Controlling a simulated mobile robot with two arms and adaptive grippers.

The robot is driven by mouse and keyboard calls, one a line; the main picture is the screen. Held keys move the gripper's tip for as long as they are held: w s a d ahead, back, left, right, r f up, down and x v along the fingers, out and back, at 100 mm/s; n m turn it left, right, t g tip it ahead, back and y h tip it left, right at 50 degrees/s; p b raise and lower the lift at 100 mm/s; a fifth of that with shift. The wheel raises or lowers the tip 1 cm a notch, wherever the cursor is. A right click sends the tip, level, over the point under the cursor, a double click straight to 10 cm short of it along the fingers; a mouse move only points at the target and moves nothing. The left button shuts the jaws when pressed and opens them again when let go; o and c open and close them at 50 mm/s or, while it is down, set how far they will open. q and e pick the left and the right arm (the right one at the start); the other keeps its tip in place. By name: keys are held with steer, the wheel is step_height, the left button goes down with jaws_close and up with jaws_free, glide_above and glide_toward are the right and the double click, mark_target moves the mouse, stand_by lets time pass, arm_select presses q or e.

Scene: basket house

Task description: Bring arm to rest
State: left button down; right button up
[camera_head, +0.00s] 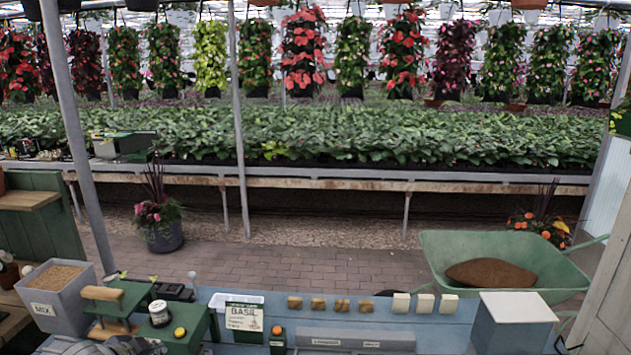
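Neither of my grippers can be made out in the head view. A grey and dark shape (100,346) is cut off by the bottom edge at the left, and I cannot tell what it is. The blue-grey bench (440,334) runs along the bottom of the picture. No arm reaches over its visible part.
A grey bin marked MIX (54,292) stands at the left, beside a green stepped stand (120,298). A BASIL sign (244,317), small brown blocks (341,305) and pale blocks (425,303) line the bench. A white-topped box (516,309) and green wheelbarrow (455,248) are at right.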

arm_select(q)
steer(key=s+d+f+n+g+h, duration=0.1)
steer(key=s+d+f, duration=0.4)
steer(key=s+d, duration=0.3)
steer(key=s+d+f+n+g+h, duration=0.15)
steer(key=s+d+f, duration=0.25)
steer(key=s+d, duration=0.45)
steer(key=s+n+g+y, duration=0.25)
steer(key=s+n, duration=0.25)
steer(key=s, duration=1.2)
step_height(320, 180, down, 32)
steer(key=g+b, duration=0.2)
steer(key=b, duration=0.4)
steer(key=s+a+f+b, duration=0.2)
steer(key=s+f, duration=0.7)
steer(key=f, duration=0.2)
steer(key=s+a+f+m+g+b, duration=0.1)
steer(key=s+f+b, duration=0.2)
steer(key=s+f, duration=0.6)
step_height(320, 180, down, 2)
steer(key=shift+a+f, duration=0.2)
steer(key=shift+a, duration=0.15)
